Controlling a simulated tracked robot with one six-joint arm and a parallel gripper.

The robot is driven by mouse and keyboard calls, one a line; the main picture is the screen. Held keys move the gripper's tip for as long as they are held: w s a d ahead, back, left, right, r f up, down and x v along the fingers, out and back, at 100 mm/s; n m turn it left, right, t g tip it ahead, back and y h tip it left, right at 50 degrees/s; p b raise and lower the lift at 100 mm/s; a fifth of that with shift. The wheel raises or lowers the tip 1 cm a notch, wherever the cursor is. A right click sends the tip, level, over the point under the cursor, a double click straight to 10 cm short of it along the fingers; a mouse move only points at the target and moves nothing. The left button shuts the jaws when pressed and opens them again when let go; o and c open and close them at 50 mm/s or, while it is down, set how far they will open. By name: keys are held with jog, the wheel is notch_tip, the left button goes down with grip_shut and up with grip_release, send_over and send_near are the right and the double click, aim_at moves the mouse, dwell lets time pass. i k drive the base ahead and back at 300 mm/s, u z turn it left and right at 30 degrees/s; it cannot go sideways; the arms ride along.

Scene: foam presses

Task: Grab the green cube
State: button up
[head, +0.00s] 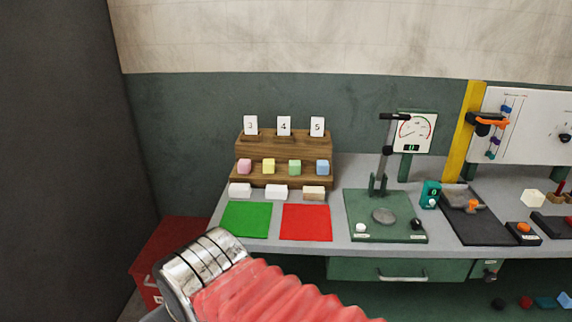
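My arm shows at the lower left as a red ribbed sleeve with a metal collar, well in front of the rack. My gripper's fingers are not visible.
White blocks (276,192) and a tan-sided block (314,193) lie before the rack. Green (246,219) and red (306,222) mats lie nearer the front edge. A lever press (385,215) stands to the right. A red box (170,250) stands left of the bench.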

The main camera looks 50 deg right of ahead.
aim_at(294, 166)
jog(key=z, duration=0.35)
jog(key=i, duration=1.15)
jog(key=z, duration=0.5)
